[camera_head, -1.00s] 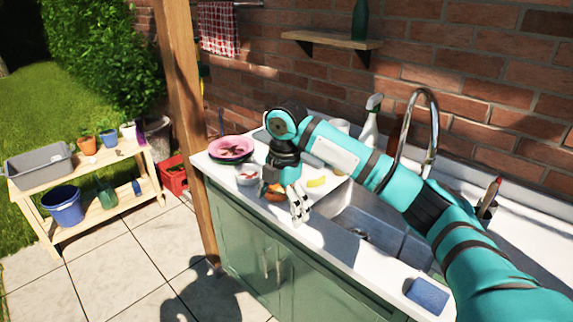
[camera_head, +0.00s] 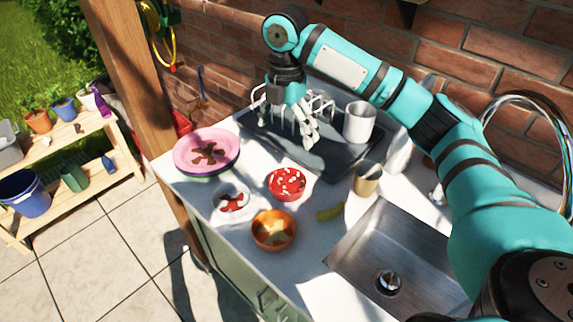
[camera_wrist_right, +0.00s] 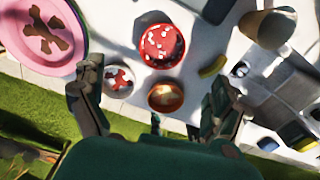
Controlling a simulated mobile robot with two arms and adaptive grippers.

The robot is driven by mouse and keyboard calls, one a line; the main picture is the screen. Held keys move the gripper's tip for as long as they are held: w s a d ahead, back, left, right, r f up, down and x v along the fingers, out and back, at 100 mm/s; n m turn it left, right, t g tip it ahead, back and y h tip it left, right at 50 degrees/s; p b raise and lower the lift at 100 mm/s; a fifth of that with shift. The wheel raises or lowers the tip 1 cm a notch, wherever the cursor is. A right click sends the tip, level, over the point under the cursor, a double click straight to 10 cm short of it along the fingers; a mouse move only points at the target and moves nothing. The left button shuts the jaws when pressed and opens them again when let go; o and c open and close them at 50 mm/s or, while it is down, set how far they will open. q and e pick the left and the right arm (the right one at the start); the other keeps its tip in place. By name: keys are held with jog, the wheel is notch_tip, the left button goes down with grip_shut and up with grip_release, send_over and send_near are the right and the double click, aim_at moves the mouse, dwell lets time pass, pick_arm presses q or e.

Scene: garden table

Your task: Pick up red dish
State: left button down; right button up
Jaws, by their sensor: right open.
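The red dish (camera_head: 287,184) is a small round bowl with white bits in it, standing on the white counter left of the sink. It also shows in the right wrist view (camera_wrist_right: 162,46), ahead of the fingers. My right gripper (camera_head: 308,142) is open and empty above the dark drying rack, behind the red dish in the head view. In the right wrist view its two fingers (camera_wrist_right: 155,100) are spread wide with nothing between them touching. My left gripper is not in view.
Close around the red dish are a white bowl (camera_head: 231,201), an orange bowl (camera_head: 274,229) and pink plates (camera_head: 206,151). A dark drying rack (camera_head: 345,158) holds a white mug (camera_head: 359,122). A tan cup (camera_head: 367,178) and the sink (camera_head: 400,250) are to the right.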

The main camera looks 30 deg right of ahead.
notch_tip(320, 180, down, 4)
jog(key=s+a, duration=0.1)
jog(key=s, duration=0.1)
jog(key=p, duration=0.2)
send_over(287, 188)
notch_tip(287, 188, down, 6)
jog(key=shift+a+f, duration=0.15)
jog(key=shift+f, duration=0.85)
jog(key=f, duration=0.2)
jog(key=f+p, duration=0.1)
jog(key=shift+d+f, duration=0.2)
jog(key=shift+f, duration=0.15)
jog(key=shift+f+p, duration=0.3)
jog(key=shift+f, duration=0.15)
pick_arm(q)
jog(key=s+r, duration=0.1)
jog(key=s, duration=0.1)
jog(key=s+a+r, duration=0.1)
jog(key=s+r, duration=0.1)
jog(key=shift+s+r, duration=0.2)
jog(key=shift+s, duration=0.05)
